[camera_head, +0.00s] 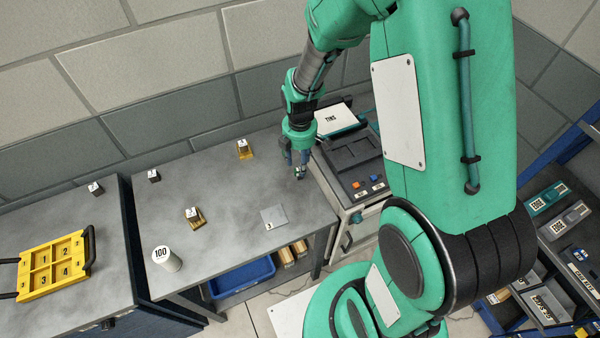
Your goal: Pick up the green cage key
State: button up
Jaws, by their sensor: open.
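My gripper (297,168) points down over the right end of the grey worktop (240,185), close to the left side of a grey machine. It is open, and its fingers are small and dark in this view. I cannot make out a green cage key clearly anywhere. Something small shows at the fingertips, but I cannot tell it from the fingers. The gripper and arm hide part of the worktop there.
The machine (352,160) with orange and blue buttons stands right of my gripper. A grey plate (273,217), yellow-based blocks (195,217) (244,149), and a white "100" cylinder (167,259) stand on the worktop. A yellow numbered tray (52,266) lies far left. Shelves hold boxes (545,198) at right.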

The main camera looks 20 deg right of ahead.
aim_at(299, 169)
jog(key=shift+w+f+b, duration=0.1)
jog(key=shift+f+b, duration=0.3)
jog(key=shift+f, duration=1.8)
jog(key=shift+c, duration=0.5)
grip_shut()
